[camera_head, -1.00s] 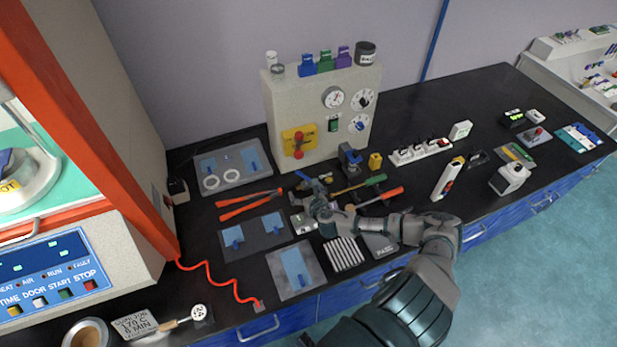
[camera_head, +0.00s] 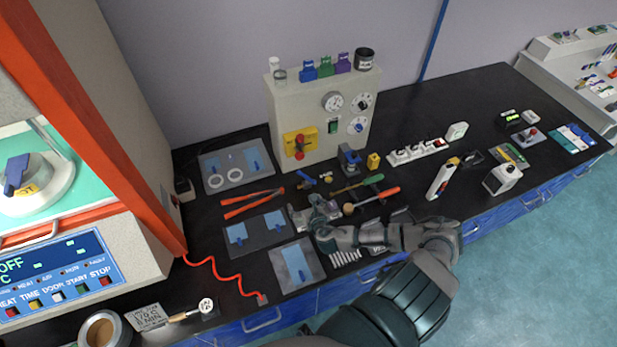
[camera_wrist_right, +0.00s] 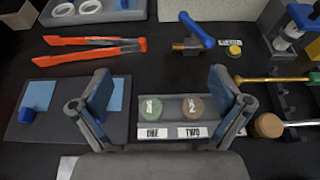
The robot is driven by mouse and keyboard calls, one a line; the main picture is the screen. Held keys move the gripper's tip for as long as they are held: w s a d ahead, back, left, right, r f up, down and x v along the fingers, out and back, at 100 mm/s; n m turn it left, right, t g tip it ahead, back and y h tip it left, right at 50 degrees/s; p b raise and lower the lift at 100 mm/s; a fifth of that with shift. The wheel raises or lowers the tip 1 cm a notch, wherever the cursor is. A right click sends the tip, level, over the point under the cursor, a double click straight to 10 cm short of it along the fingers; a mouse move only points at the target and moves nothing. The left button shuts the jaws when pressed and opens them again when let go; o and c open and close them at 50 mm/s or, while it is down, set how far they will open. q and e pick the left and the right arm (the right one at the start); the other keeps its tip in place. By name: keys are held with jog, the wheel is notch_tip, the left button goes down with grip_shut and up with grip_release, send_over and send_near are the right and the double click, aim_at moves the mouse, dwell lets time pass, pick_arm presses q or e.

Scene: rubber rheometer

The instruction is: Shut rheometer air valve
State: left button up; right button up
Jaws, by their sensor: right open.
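A small valve with a blue lever and brass body lies on the black bench in front of the beige control box; it shows in the head view (camera_head: 306,181) and in the right wrist view (camera_wrist_right: 197,30). In the wrist view the lever slants across the brass body. My right gripper (camera_head: 316,210) hovers over the bench on the near side of the valve, apart from it. In the wrist view the gripper (camera_wrist_right: 161,95) is open and empty, its fingers either side of a grey tray (camera_wrist_right: 150,124) with a green and a brown disc. My left gripper is out of view.
The control box (camera_head: 280,110) carries a yellow plate with a red handle (camera_head: 299,146), and gauges. Orange tongs (camera_head: 252,203) lie left of the gripper; several handled tools (camera_head: 372,197) lie right. The orange-framed rheometer (camera_head: 110,120) stands at left.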

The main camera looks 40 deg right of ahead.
jog(key=shift+s+a+r+p, duration=0.5)
jog(key=shift+s+a+p, duration=0.25)
jog(key=shift+s+p, duration=0.1)
jog(key=shift+s+a+r+p, duration=0.45)
jog(key=shift+s+a+p, duration=0.3)
jog(key=shift+s, duration=0.05)
jog(key=shift+p, duration=0.3)
